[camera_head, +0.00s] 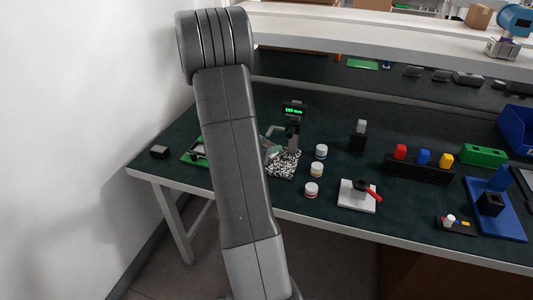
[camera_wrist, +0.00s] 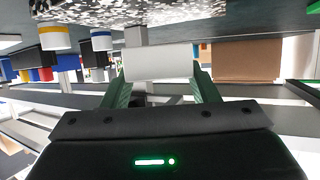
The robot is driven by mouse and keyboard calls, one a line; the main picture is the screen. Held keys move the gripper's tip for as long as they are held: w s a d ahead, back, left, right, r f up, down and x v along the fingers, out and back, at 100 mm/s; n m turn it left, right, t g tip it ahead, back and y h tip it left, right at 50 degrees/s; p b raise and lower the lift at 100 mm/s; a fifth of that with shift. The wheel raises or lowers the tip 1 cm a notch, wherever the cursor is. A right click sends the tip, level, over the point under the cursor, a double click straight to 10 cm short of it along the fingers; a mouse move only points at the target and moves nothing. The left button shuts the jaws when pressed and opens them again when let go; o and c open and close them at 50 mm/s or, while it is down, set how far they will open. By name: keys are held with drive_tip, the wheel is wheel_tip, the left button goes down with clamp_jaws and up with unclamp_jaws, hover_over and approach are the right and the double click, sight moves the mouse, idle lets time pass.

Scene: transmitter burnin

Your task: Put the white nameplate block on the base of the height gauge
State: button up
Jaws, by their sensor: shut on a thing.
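The height gauge (camera_head: 292,131) stands on the bench, with a lit green display at its top. Its black-and-white speckled base (camera_head: 283,165) is partly hidden behind my arm. The speckled base also shows at the top edge of the wrist view (camera_wrist: 130,13), which looks upside down. My gripper (camera_wrist: 162,72) is shut on the white nameplate block (camera_wrist: 160,61), which lies crosswise between the green fingers. The block appears apart from the base in the wrist view; the exact gap cannot be told. In the head view my arm hides the block.
Three white jars (camera_head: 317,170) stand close to the right of the base. A white plate with a red-handled part (camera_head: 358,197) lies farther right. A dark rack with coloured pieces (camera_head: 419,168) and a blue fixture (camera_head: 497,215) stand beyond. A green tray (camera_head: 190,157) lies left of my arm.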

wheel_tip(320, 180, down, 3)
drive_tip(key=shift+f, duration=0.2)
drive_tip(key=shift+s, duration=0.1)
drive_tip(key=shift+f, duration=0.1)
drive_tip(key=o, duration=1.1)
drive_tip(key=shift+a, duration=0.1)
drive_tip(key=v, duration=1.2)
drive_tip(key=shift+p, duration=0.35)
